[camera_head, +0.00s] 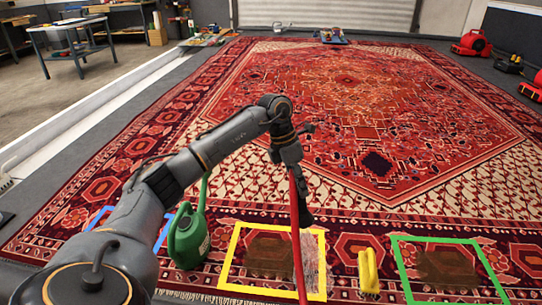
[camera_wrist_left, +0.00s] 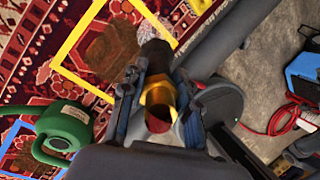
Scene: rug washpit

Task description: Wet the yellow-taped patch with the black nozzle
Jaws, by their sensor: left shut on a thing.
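The yellow-taped patch (camera_head: 234,254) lies on the rug near its front edge and frames a brown stain (camera_head: 268,254). It also shows in the wrist view (camera_wrist_left: 75,42). My left gripper (camera_head: 296,172) is shut on the black nozzle (camera_head: 304,214), above the right part of the patch. In the wrist view, the nozzle's dark tip (camera_wrist_left: 155,55) and brass collar (camera_wrist_left: 159,92) sit between the fingers (camera_wrist_left: 157,106). A red hose (camera_head: 295,235) hangs in front of the patch. A pale streaky area (camera_head: 314,262) shows at its right side. My right gripper is not in view.
A green watering can (camera_head: 188,238) stands left of the patch by a blue tape frame (camera_head: 99,217). A yellow bottle (camera_head: 369,272) stands right of it, then a green tape frame (camera_head: 402,268). Red machines (camera_head: 471,43) stand far right. The rug's middle is clear.

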